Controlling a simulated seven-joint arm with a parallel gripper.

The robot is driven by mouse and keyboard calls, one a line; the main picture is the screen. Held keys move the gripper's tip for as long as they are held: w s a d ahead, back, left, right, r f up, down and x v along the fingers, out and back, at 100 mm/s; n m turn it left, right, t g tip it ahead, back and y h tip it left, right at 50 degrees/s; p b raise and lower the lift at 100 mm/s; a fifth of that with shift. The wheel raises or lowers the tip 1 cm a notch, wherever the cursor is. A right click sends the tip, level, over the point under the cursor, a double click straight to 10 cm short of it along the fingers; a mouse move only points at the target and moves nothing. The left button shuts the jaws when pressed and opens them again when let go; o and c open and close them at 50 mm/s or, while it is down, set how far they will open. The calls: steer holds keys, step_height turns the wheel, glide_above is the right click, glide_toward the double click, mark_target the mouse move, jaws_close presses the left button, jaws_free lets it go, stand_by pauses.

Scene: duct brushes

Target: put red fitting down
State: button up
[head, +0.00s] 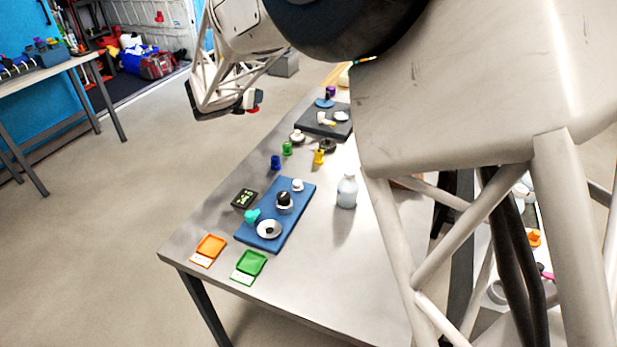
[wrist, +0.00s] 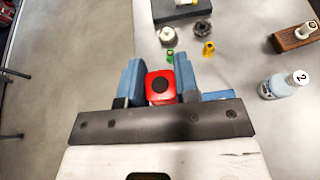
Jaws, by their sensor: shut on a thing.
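The red fitting (wrist: 160,86) has a dark round top and sits between the blue fingers of my gripper (wrist: 159,70) in the wrist view. The fingers are shut on it. In the head view my gripper (head: 250,101) hangs in the air near the table's left edge, and only a small red part of the fitting (head: 254,108) shows. A blue fitting (head: 276,162), a green fitting (head: 287,148) and a yellow fitting (head: 319,157) stand on the table (head: 330,270). The green (wrist: 169,57) and yellow (wrist: 208,48) ones also show in the wrist view.
A blue mat (head: 263,209) holds several small parts. An orange tray (head: 210,247) and a green tray (head: 250,265) lie at the near end. A small dark display (head: 244,198) lies beside the mat. A bottle (head: 347,192) stands to the right. A dark mat (head: 312,128) lies farther back.

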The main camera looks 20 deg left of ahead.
step_height(320, 180, up, 8)
steer(key=shift+f, duration=0.1)
steer(key=shift+w+r, duration=0.15)
steer(key=shift+r, duration=0.1)
steer(key=w+a+f+n+g+y, duration=0.1)
steer(key=w+a+n+g+y, duration=0.1)
steer(key=w+n+y, duration=0.5)
steer(key=shift+w+n+g+y, duration=0.3)
steer(key=shift+w+n+y, duration=0.1)
steer(key=shift+w+y, duration=0.25)
steer(key=shift+f, duration=0.1)
steer(key=shift+w+d+f+n+g+y, duration=0.15)
steer(key=shift+w+n+g+y, duration=0.15)
steer(key=shift+n+g+y, duration=0.3)
steer(key=shift+w+d+r+n+g+y, duration=0.1)
steer(key=shift+w+n+g+y, duration=0.15)
steer(key=shift+n+g+y, duration=0.4)
steer(key=shift+d+n, duration=0.1)
steer(key=shift+n, duration=0.15)
